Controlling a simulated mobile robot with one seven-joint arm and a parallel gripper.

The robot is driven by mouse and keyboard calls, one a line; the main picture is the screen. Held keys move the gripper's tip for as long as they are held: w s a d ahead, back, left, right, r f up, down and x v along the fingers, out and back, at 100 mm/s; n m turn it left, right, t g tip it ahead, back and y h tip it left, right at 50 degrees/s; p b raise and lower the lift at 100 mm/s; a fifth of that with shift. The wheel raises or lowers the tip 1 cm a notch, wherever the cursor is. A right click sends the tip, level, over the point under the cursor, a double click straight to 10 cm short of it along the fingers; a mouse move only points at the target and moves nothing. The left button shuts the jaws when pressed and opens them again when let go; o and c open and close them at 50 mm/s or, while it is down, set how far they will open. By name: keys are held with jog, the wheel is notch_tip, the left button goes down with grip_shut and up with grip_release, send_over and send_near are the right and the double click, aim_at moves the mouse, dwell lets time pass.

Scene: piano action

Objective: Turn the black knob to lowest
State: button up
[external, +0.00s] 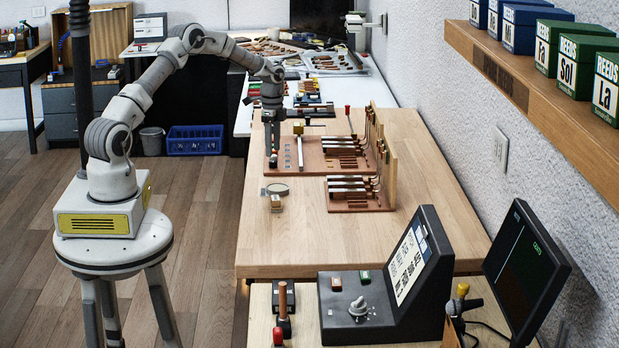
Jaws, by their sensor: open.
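A dark grey control box (395,290) with a slanted display panel stands at the front right. On its low front deck sits a knob (358,307), which looks pale grey with a dark surround. Which way the knob points is too small to tell for sure. My gripper (271,160) points down over the left end of a wooden piano action model, far behind the box and apart from the knob. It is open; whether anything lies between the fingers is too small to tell.
Two piano action models stand mid-table, the nearer one (355,193) on a brown base. Upright handled tools (284,300) stand left of the box, and a monitor (524,264) stands right. The table's front middle (320,243) is clear.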

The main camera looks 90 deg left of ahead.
aim_at(273, 161)
jog(key=shift+f, duration=2.05)
grip_shut()
